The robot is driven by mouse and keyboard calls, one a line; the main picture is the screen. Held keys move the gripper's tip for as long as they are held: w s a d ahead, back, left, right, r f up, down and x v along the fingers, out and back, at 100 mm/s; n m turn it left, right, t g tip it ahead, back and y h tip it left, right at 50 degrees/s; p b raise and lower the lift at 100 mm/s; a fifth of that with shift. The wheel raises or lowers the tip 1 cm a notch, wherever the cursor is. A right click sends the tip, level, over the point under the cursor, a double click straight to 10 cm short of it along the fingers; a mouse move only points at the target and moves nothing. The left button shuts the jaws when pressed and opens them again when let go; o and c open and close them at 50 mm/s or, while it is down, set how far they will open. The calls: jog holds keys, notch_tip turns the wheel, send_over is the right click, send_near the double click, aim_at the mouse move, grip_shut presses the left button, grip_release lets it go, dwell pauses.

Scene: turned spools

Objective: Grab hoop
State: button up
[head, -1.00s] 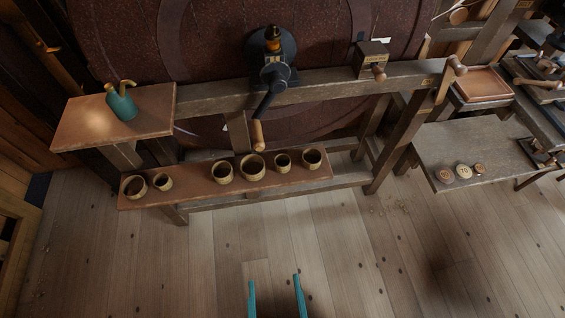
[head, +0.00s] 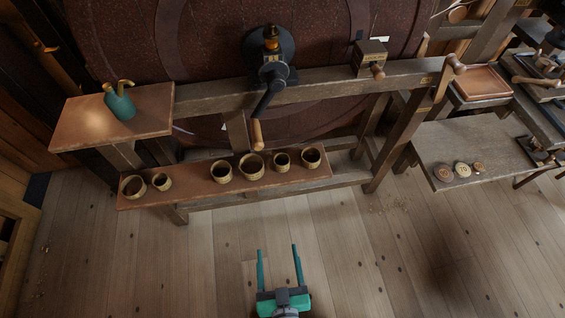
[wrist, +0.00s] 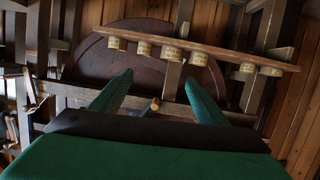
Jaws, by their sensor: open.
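I cannot tell a separate hoop for certain. Several round, tan, cup-like pieces with dark hollow middles stand on a low brown shelf (head: 200,188). They include a large one at the left end (head: 133,186), a large one in the middle (head: 252,167) and one at the right end (head: 311,158). In the wrist view the shelf (wrist: 200,47) appears upside down, with the pieces, one of them here (wrist: 171,54), below it. My teal gripper (head: 278,248) is open and empty, in front of the shelf and apart from it. Its two fingers also show in the wrist view (wrist: 158,78).
A huge dark red barrel (head: 210,50) stands behind the shelf. A black crank with a wooden handle (head: 258,135) hangs above the middle pieces. A teal jug (head: 120,103) stands on a raised board at left. Round discs (head: 462,170) lie on a right bench.

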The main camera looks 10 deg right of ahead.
jog(key=w+d+f+h, duration=0.1)
jog(key=w+d+f, duration=0.1)
jog(key=w, duration=0.5)
jog(key=w+d+f, duration=0.1)
jog(key=w+f, duration=0.1)
jog(key=w, duration=0.5)
jog(key=m+g, duration=0.1)
jog(key=m, duration=0.1)
send_near(281, 167)
jog(key=w, duration=0.3)
jog(key=shift+h, duration=0.3)
jog(key=x, duration=0.2)
jog(key=f+x, duration=0.1)
jog(key=x, duration=0.2)
jog(key=shift+s+d+f, duration=0.1)
jog(key=shift+s, duration=0.05)
jog(key=shift+w+f, duration=0.15)
jog(key=shift+w, duration=0.4)
jog(key=x, duration=0.3)
jog(key=shift+w, duration=0.1)
jog(key=shift+w+d+f, duration=0.15)
jog(key=shift+w+f, duration=0.05)
jog(key=shift+w, duration=0.15)
jog(key=c, duration=1.1)
